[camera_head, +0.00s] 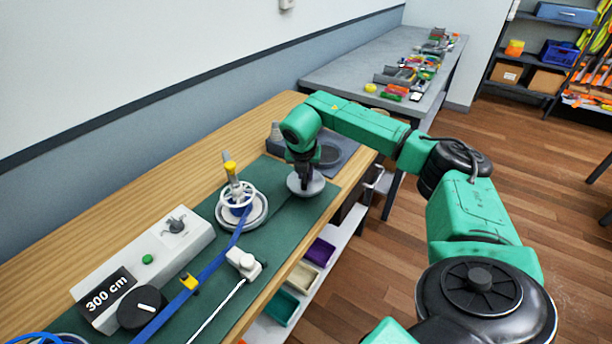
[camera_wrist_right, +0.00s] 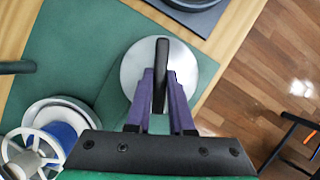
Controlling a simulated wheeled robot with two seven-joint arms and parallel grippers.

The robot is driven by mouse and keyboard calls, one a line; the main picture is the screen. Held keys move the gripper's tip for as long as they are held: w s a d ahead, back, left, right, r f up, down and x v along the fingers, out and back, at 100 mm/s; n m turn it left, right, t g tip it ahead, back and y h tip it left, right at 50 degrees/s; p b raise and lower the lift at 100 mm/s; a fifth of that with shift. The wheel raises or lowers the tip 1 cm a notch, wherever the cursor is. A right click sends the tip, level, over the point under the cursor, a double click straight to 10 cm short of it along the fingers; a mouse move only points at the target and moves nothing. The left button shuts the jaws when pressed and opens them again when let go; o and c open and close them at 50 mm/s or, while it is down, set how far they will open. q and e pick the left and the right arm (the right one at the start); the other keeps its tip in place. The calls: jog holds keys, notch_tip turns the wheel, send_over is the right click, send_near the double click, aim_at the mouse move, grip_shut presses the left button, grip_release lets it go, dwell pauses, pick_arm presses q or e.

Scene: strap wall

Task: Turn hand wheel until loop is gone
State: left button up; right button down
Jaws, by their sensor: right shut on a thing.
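The white spoked hand wheel (camera_head: 238,193) sits on a round metal base on the green mat; it also shows at the lower left of the right wrist view (camera_wrist_right: 40,145). A blue strap (camera_head: 218,258) runs from under the wheel toward the lower left, and a blue curve (camera_head: 36,338) shows at the bottom left edge. My right gripper (camera_head: 304,187) is away from the wheel, to its right. In the right wrist view its purple fingers (camera_wrist_right: 160,92) are shut on the black handle of a round metal disc (camera_wrist_right: 201,70). I cannot tell whether the disc touches the mat. My left gripper is out of view.
A white box (camera_head: 146,262) with a 300 cm display, a black knob and a green button stands at the left. A white block (camera_head: 243,263) with a cord is beside the strap. A dark round pad (camera_head: 329,154) lies behind my right gripper. Coloured bins are under the bench.

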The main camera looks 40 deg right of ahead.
jog(key=shift+w+r+m+g+h+b, duration=0.15)
jog(key=shift+m+g+h+b, duration=0.2)
jog(key=shift+m, duration=1.05)
jog(key=c, duration=0.8)
grip_release()
jog(key=shift+a, duration=0.1)
jog(key=v, duration=1.4)
jog(key=shift+r+b, duration=0.25)
jog(key=shift+b, duration=0.1)
jog(key=shift+a, duration=0.15)
